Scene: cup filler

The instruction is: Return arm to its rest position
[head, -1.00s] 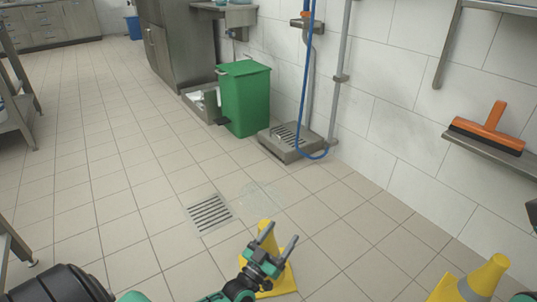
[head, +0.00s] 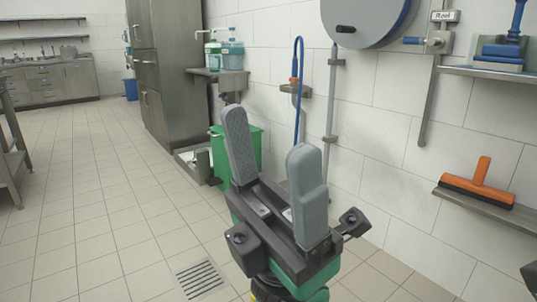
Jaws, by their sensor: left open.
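My left gripper (head: 270,190) is large in the middle of the head view, raised up close to the camera with its two grey fingers pointing up. The fingers are wide apart and nothing is between them. It hides part of the green bin (head: 248,148) and the floor behind it.
A floor drain (head: 200,279) lies below. A hose reel (head: 368,18) and a shelf with an orange squeegee (head: 480,185) are on the right wall. Bottles (head: 231,55) stand on a steel shelf behind. The tiled floor (head: 95,200) at left is clear.

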